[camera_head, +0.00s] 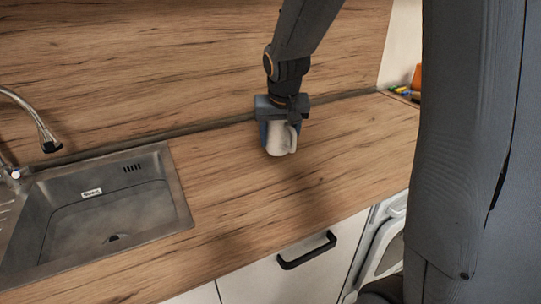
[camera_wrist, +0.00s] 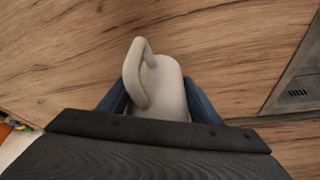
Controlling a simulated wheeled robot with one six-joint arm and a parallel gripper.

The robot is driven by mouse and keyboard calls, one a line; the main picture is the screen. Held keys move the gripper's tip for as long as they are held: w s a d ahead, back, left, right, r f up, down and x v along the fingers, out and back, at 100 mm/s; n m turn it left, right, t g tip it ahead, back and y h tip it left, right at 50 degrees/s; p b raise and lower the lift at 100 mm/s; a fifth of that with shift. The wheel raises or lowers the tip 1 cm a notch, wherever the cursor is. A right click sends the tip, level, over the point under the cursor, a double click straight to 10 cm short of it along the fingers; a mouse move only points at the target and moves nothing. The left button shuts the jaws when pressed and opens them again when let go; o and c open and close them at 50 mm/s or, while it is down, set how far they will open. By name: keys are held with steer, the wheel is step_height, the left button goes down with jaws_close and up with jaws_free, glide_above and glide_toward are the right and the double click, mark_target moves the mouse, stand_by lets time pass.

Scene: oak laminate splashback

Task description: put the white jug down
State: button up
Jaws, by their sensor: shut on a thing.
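The white jug (camera_head: 279,139) is in my gripper (camera_head: 281,125), over the back part of the wooden counter in the head view. Its handle faces the front right there. In the wrist view the jug (camera_wrist: 165,85) sits between the two blue fingers (camera_wrist: 160,103), one on each side of it, with its handle towards the upper left. My gripper is shut on the jug. I cannot tell whether the jug's base touches the counter; the gripper hides its upper part in the head view.
The wooden counter (camera_head: 240,190) is clear around the jug. A steel sink (camera_head: 179,200) with a tap (camera_head: 42,130) lies at the left. Small coloured items (camera_head: 404,91) and an orange thing (camera_head: 417,78) are at the far right corner. The splashback rises behind.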

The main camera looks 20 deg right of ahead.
mark_target(279, 153)
steer(key=shift+f, duration=3.4)
steer(key=o, duration=1.3)
steer(key=shift+f, duration=0.15)
steer(key=shift+o, duration=0.2)
